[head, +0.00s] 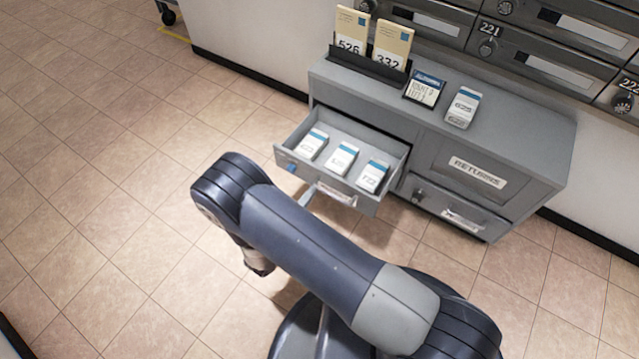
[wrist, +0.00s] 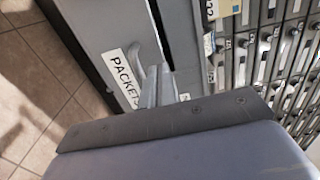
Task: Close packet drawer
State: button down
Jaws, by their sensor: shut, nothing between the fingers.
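The packet drawer (head: 366,203) is pulled out from the left side of the grey cabinet, with three white-and-blue packets inside. In the wrist view its front carries a "PACKETS" label (wrist: 122,78). My gripper (wrist: 160,84) is shut and empty, its fingers close to the drawer front beside the label. I cannot tell whether they touch it. In the head view my arm hides most of the gripper; a light grey piece of it (head: 308,194) shows by the drawer front.
The grey cabinet (head: 545,130) also has a "RETURNS" panel (head: 478,172) and a lower drawer (head: 455,207) at the right. Number cards (head: 372,42) and a packet (head: 463,107) stand on top. Mailboxes (head: 545,60) line the wall behind. Tiled floor (head: 110,190) at the left is clear.

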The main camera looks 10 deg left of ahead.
aim_at(326, 174)
jog(key=shift+b+x, duration=0.75)
jog(key=shift+x, duration=1.85)
jog(key=shift+w+d, duration=0.1)
jog(key=shift+d, duration=0.05)
